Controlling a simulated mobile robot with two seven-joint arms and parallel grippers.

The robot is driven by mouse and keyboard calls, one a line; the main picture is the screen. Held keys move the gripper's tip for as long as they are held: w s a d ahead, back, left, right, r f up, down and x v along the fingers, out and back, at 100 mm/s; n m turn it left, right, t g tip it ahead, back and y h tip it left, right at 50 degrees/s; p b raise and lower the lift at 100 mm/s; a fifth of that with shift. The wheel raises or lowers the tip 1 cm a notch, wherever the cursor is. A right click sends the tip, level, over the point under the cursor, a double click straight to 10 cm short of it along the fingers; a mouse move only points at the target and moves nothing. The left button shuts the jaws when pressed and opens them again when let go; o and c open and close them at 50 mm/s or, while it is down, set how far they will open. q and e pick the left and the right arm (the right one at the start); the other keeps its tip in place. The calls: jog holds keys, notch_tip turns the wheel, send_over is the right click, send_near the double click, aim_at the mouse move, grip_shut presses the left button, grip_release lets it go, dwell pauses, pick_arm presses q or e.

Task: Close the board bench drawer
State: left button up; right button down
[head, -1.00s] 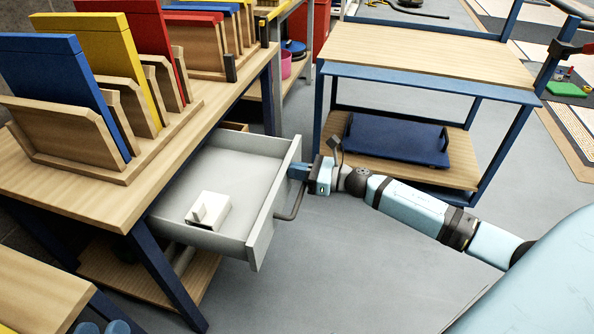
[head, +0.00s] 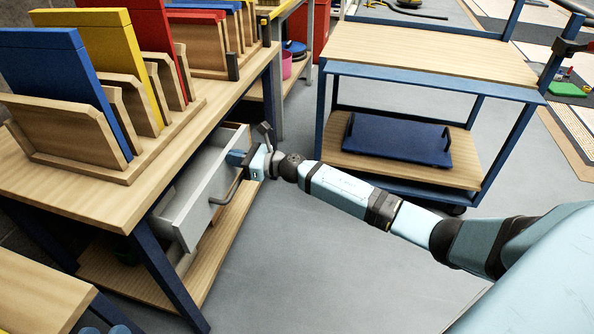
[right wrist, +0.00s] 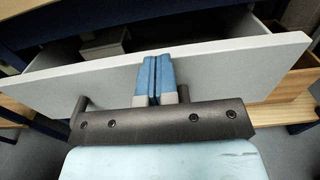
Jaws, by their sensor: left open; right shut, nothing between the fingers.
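The grey board bench drawer (head: 199,197) is partly pulled out under the wooden bench top, its front standing a little out from the bench. Its pale front panel also shows in the right wrist view (right wrist: 60,85), with the open interior behind it. My right gripper (head: 237,158) is shut and empty, its fingertips at the upper part of the drawer front beside the curved handle (head: 229,190). In the right wrist view, the blue fingers (right wrist: 155,65) are together against the panel. Whether they press on it is hard to tell. My left gripper is not in view.
The bench top (head: 62,190) carries upright blue, yellow and red boards in wooden racks. A blue-framed cart (head: 420,50) stands to the right with a blue tray (head: 395,140) on its lower shelf. Grey floor (head: 330,270) is clear in front. A whitish block (right wrist: 108,42) lies inside the drawer.

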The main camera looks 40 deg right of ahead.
aim_at(221, 155)
jog(key=x, duration=0.4)
jog(key=shift+a+b, duration=0.1)
jog(key=shift+b, duration=0.2)
jog(key=shift+w+a, duration=0.4)
jog(key=shift+w, duration=0.15)
pick_arm(q)
jog(key=shift+w+a+m, duration=0.3)
jog(key=shift+w+a, duration=0.05)
jog(key=shift+w, duration=0.15)
jog(key=shift+f, duration=0.25)
pick_arm(e)
jog(key=shift+d+f, duration=0.1)
